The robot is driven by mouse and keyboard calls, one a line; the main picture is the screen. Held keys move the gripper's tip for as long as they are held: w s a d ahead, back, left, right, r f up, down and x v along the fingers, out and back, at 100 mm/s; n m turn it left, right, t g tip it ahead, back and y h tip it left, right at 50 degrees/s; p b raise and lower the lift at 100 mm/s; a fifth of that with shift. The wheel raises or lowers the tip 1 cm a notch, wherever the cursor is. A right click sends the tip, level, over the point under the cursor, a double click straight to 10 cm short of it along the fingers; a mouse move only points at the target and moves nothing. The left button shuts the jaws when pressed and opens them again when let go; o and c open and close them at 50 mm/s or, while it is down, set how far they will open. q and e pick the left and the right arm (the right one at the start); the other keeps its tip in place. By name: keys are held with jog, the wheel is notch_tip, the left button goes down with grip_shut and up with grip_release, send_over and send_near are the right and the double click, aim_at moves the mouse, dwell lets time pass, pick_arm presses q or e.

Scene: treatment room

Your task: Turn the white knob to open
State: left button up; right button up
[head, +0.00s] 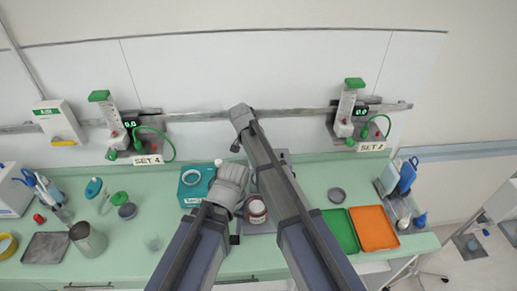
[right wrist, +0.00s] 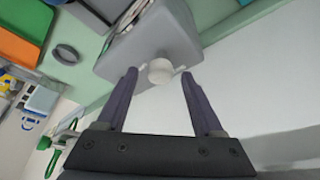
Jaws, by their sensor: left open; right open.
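The white knob (right wrist: 160,72) is small and round and sits on the face of a grey box (right wrist: 168,38) in the right wrist view. My right gripper (right wrist: 160,74) is open, with one dark finger on each side of the knob; a gap shows on both sides, and I cannot tell how far the tips reach along it. In the head view my arms hide the knob and the right gripper.
A teal box (head: 190,193) stands left of my arms. A dark ring (head: 336,195), a green tray (head: 341,230) and an orange tray (head: 375,229) lie to the right. Flowmeter units hang on the wall rail (head: 290,114). The left counter holds cups and tools.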

jog(key=p+v, duration=0.6)
jog(key=v, duration=0.1)
jog(key=shift+r+p, duration=0.3)
jog(key=shift+s, duration=0.1)
